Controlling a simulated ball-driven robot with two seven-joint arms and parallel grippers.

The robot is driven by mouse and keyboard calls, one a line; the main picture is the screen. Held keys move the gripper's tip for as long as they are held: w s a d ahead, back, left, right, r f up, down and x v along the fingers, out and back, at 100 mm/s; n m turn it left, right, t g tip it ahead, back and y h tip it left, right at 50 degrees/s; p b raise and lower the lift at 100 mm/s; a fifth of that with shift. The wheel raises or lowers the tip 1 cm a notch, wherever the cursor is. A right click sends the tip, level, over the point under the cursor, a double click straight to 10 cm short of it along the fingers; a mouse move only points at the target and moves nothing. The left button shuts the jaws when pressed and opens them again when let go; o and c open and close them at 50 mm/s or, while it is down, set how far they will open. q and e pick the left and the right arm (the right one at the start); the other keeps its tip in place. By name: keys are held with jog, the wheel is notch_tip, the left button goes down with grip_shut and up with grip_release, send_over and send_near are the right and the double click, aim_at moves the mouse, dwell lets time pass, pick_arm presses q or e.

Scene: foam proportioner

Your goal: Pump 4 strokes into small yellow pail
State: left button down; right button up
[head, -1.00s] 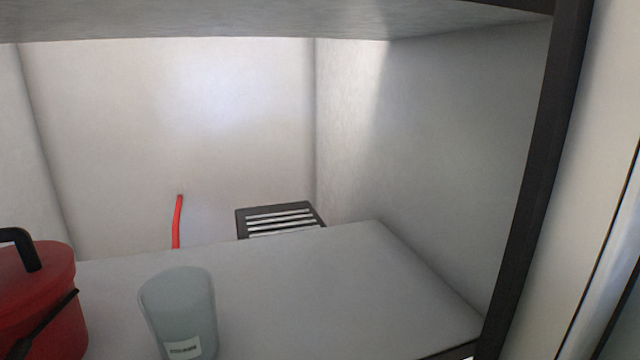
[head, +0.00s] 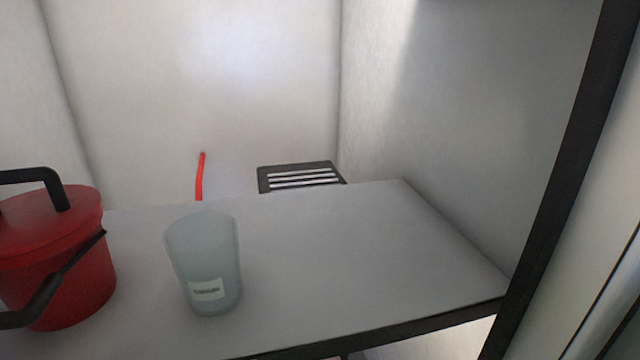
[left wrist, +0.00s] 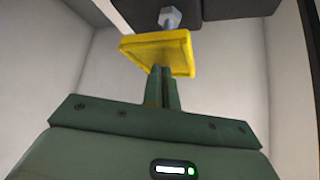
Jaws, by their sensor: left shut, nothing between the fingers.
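In the left wrist view my left gripper (left wrist: 162,75) is shut and empty. Its fingertips are at a yellow square plate (left wrist: 150,42) with raised edges; I cannot tell whether they touch it. A grey bolt (left wrist: 169,18) stands at the plate, below dark blocks. I cannot tell whether this plate belongs to the pump. No small yellow pail shows in either view. My right gripper is out of view, and neither gripper shows in the head view.
In the head view a red lidded pail (head: 62,275) with a black handle stands at left on a grey shelf (head: 330,270). A translucent labelled cup (head: 203,255) stands beside it. Behind are a red tube (head: 200,178) and a dark slatted grate (head: 300,177). The shelf's right side is clear.

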pick_arm(q)
jog(key=shift+f+b, duration=0.85)
jog(key=shift+f, duration=0.9)
jog(key=shift+r, duration=0.1)
notch_tip(320, 180, up, 6)
jog(key=p, duration=0.7)
jog(key=shift+f, duration=0.25)
